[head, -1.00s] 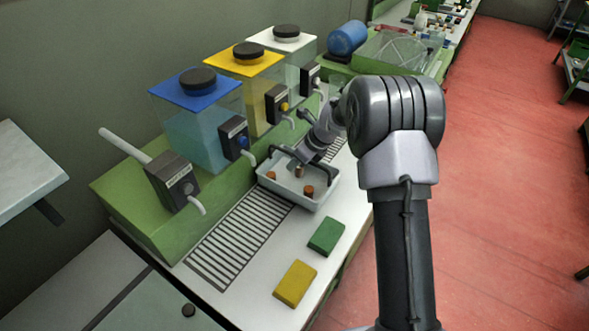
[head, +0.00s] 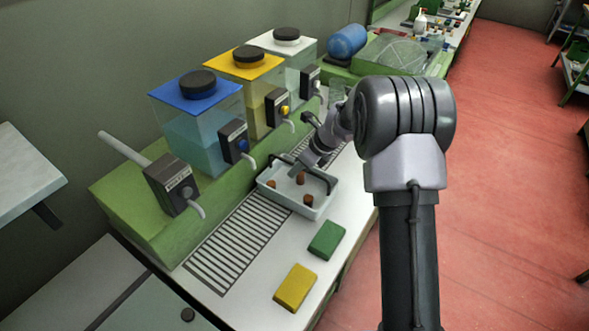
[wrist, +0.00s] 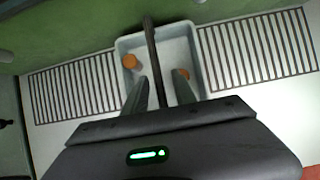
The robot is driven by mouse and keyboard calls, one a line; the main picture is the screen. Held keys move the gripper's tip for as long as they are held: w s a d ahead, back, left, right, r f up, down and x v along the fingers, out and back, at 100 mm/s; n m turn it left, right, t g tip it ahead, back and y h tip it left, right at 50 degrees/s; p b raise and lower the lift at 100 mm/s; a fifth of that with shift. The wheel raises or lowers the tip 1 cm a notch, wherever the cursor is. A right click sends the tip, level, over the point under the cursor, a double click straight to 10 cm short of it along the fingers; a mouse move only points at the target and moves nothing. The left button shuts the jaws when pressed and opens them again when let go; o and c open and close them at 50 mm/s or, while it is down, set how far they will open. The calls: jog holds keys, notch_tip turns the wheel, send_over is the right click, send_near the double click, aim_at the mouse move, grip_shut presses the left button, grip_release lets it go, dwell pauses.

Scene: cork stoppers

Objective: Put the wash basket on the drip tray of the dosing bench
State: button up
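The wash basket (head: 283,199) is a pale, shallow tub with a dark handle and a few brown cork stoppers (head: 308,201) inside. It stands over the middle of the slotted drip tray (head: 237,243), which shows on both sides of the basket in the wrist view (wrist: 73,85). My gripper (head: 305,172) is above the basket at its handle. In the wrist view the fingers (wrist: 158,88) are spread, with the handle (wrist: 151,50) passing between them and gaps showing. Whether the basket's underside fully rests on the tray is hidden.
Blue-, yellow- and white-lidded tanks (head: 195,125) with dark taps stand on the green bench step behind the basket. A green block (head: 327,239) and a yellow block (head: 295,287) lie on the white bench top in front.

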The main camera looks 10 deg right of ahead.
jog(key=v, duration=0.3)
jog(key=p+v, duration=0.1)
jog(key=v, duration=0.2)
jog(key=p+v, duration=0.1)
jog(key=v, duration=0.2)
jog(key=shift+s+a+r, duration=0.15)
jog(key=shift+r, duration=0.25)
jog(key=s+a+r+n+h, duration=0.1)
jog(key=s+a+r+n, duration=0.3)
jog(key=s+r+n, duration=0.55)
jog(key=s+a+r+n+h, duration=0.1)
jog(key=s+a+r+n, duration=0.35)
jog(key=s, duration=0.75)
jog(key=s+r+n+t, duration=0.1)
jog(key=s+n, duration=0.7)
jog(key=s, duration=0.4)
jog(key=shift+s+d+n+t, duration=0.2)
jog(key=shift+d+n+t, duration=0.1)
jog(key=shift+d+n, duration=0.15)
notch_tip(320, 180, down, 7)
jog(key=b, duration=0.6)
jog(key=shift+r+b, duration=0.15)
jog(key=shift+b, duration=0.25)
